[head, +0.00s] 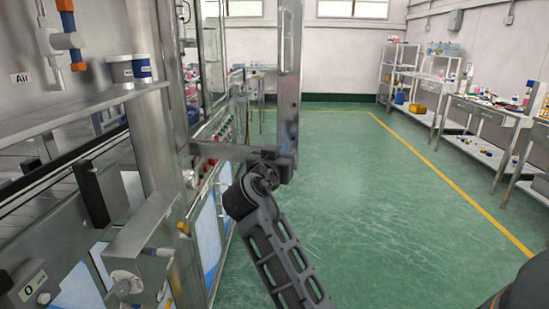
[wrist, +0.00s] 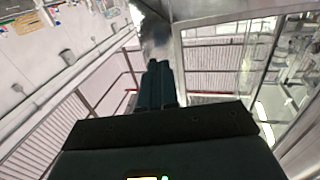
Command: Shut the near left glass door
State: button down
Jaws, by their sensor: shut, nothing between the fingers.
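The near left glass door (head: 289,85) stands open in the head view. Its steel frame juts from the machine on the left out over the aisle, with a broad upright at its free edge and a rail along the bottom. My arm rises from below to the lower corner of this frame, and my gripper is hidden there. In the wrist view my gripper (wrist: 160,72) is shut and empty, its fingers side by side. The fingertips point at a steel frame with a glass pane (wrist: 215,50), close to its upright. I cannot tell whether they touch.
The machine's steel shelf (head: 70,112) with white-and-blue jars (head: 142,68) is at the left. The green floor (head: 365,195) right of the door is clear. Workbenches (head: 485,118) and a shelf rack (head: 397,72) line the right wall.

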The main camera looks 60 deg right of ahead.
aim_at(288, 142)
jog(key=shift+w+d+p, duration=0.15)
jog(key=shift+d+p, duration=0.1)
jog(key=shift+d, duration=0.9)
jog(key=shift+w+d+p, duration=0.15)
jog(key=shift+d+p, duration=0.05)
jog(key=shift+d, duration=0.9)
